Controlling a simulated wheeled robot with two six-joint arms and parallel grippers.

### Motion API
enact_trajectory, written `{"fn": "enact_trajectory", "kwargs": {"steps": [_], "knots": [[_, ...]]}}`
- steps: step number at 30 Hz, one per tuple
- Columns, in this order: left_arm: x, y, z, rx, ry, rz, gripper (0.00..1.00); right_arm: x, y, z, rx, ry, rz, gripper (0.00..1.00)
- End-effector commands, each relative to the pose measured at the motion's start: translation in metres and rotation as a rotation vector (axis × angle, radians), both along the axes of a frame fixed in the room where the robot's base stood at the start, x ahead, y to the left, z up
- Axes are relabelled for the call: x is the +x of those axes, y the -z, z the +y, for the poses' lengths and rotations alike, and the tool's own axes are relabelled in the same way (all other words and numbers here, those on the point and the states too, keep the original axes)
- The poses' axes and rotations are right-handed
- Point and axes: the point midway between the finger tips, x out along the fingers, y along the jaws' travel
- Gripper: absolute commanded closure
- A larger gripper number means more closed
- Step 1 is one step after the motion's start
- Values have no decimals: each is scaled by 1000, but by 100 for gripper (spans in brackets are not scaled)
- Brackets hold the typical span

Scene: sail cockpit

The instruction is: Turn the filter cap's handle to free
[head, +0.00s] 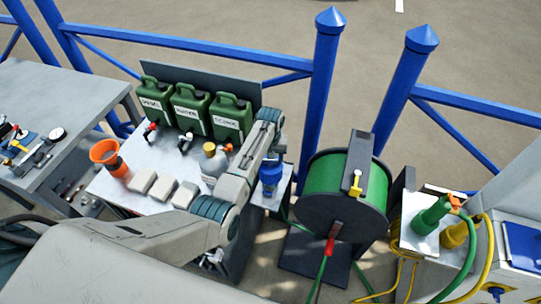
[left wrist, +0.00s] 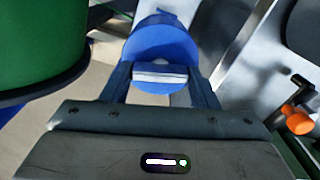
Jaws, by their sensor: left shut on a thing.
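The blue filter cap (head: 271,181) stands on a small grey ledge at the right end of the metal bench. In the left wrist view the round blue cap (left wrist: 160,45) lies straight ahead, with its pale bar-shaped handle (left wrist: 160,76) across it. My left gripper (left wrist: 160,85) is shut on this handle, one finger at each end of the bar. In the head view my left gripper (head: 271,157) comes down on the cap from above, and my wrist hides part of it. My right gripper is not in view.
A green hose reel (head: 325,181) stands close to the right of the cap. Green canisters (head: 191,107), an orange funnel (head: 106,155) and pale blocks (head: 162,187) are on the bench to the left. An orange-handled valve (left wrist: 297,121) is at the right in the wrist view.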

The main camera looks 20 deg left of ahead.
Motion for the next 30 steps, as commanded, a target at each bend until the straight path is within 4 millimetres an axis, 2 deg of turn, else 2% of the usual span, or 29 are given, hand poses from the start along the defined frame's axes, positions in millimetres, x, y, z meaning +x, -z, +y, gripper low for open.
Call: {"fn": "enact_trajectory", "kwargs": {"steps": [1, 9, 30], "knots": [[0, -4, 0, 0, -43, 1, 69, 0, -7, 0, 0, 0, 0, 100], [0, -3, 0, 0, -300, 0, 69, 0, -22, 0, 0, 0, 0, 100], [0, -2, 0, 0, -959, 0, 69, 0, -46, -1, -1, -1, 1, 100]]}}
